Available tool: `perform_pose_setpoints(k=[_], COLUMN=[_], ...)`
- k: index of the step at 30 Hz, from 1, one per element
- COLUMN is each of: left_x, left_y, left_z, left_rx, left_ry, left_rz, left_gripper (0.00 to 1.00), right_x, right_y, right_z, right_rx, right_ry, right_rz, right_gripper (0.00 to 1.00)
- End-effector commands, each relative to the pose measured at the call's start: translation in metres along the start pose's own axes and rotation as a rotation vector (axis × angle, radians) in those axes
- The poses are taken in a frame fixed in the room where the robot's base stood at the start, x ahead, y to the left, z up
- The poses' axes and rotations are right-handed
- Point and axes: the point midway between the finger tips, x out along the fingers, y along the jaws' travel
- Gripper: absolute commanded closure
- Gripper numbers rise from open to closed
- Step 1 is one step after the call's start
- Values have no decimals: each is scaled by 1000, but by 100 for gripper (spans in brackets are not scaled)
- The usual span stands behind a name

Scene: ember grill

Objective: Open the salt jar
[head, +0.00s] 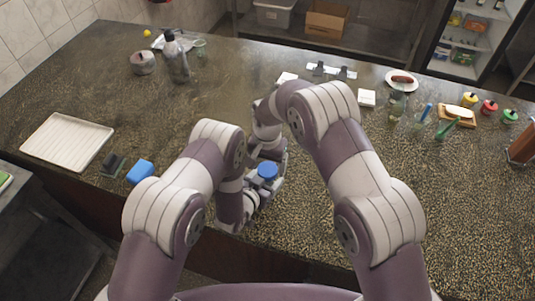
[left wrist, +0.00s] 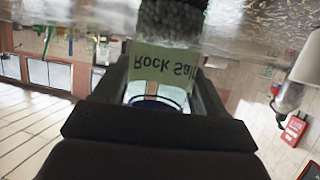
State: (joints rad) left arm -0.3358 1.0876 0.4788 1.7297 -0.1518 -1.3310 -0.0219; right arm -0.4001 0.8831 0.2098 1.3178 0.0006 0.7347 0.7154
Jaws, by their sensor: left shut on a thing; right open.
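The salt jar has a blue lid (head: 267,170) that shows between my two forearms in the head view.
The dark speckled counter (head: 330,235) is clear at front right. A white tray (head: 68,141) and a blue sponge (head: 140,172) lie at left. A pump bottle (head: 177,62) and a pot (head: 142,62) stand at back left. Several small jars and a plate (head: 402,81) are at back right.

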Motion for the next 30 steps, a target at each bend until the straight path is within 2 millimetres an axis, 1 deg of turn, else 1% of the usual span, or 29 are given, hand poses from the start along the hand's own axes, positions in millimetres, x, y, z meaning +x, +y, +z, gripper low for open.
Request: perform_pose_setpoints(k=[3,10,11,12,14,15,16,18,20,24,27,30], left_x=[0,0,0,0,0,0,0,0,0,0,0,0], left_y=[0,0,0,0,0,0,0,0,0,0,0,0], left_z=[0,0,0,0,0,0,0,0,0,0,0,0], left_rx=[0,0,0,0,0,0,0,0,0,0,0,0], left_ry=[0,0,0,0,0,0,0,0,-1,-1,-1,-1], left_rz=[0,0,0,0,0,0,0,0,0,0,0,0], left_gripper=[100,100,100,100,100,100,100,100,100,100,100,100], right_x=[8,9,9,9,9,9,9,9,9,8,8,8], right_y=[0,0,0,0,0,0,0,0,0,0,0,0], right_z=[0,0,0,0,0,0,0,0,0,0,0,0], right_rx=[-1,-1,-1,-1,-1,-1,-1,-6,-56,-357,-524,-536], right_ry=[1,1,1,1,1,1,1,1,1,2,1,1], right_rz=[-1,-1,-1,-1,-1,-1,-1,-1,-1,-1,0,0], right_gripper=[18,18,24,37,57,70,76,76,76,76,76,76])
